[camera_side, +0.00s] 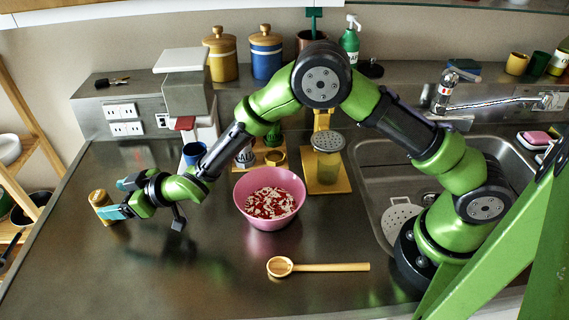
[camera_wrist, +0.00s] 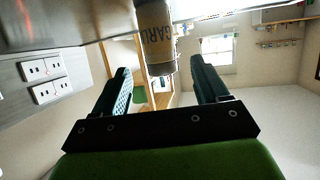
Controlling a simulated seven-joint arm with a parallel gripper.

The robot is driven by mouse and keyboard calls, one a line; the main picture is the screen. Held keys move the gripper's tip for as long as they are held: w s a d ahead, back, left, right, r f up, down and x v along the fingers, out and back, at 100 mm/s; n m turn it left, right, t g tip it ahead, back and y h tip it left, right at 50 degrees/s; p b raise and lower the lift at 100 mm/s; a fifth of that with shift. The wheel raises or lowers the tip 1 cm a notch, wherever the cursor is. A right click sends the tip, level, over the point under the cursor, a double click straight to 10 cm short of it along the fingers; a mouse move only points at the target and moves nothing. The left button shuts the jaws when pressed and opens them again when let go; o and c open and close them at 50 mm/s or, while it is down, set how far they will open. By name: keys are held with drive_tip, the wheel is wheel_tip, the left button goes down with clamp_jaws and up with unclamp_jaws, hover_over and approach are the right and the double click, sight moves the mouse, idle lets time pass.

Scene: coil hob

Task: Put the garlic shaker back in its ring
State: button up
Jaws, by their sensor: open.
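The garlic shaker (camera_side: 101,207), a small tan jar, stands at the far left of the counter. A small wooden rack with a ring (camera_side: 275,157) stands behind the pink bowl, partly hidden by my arm.
The pink bowl (camera_side: 270,217) with red and white contents stands mid-counter. A wooden spoon (camera_side: 318,267) lies in front of it. A blue cup (camera_side: 193,152) and a grey-white appliance (camera_side: 187,90) stand behind my forearm. The counter's left edge is close to the shaker. The front left counter is clear.

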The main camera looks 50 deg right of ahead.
sight(107, 200)
drive_tip(key=shift+x, duration=1.65)
drive_tip(key=shift+c, duration=0.3)
drive_tip(key=c, duration=1.2)
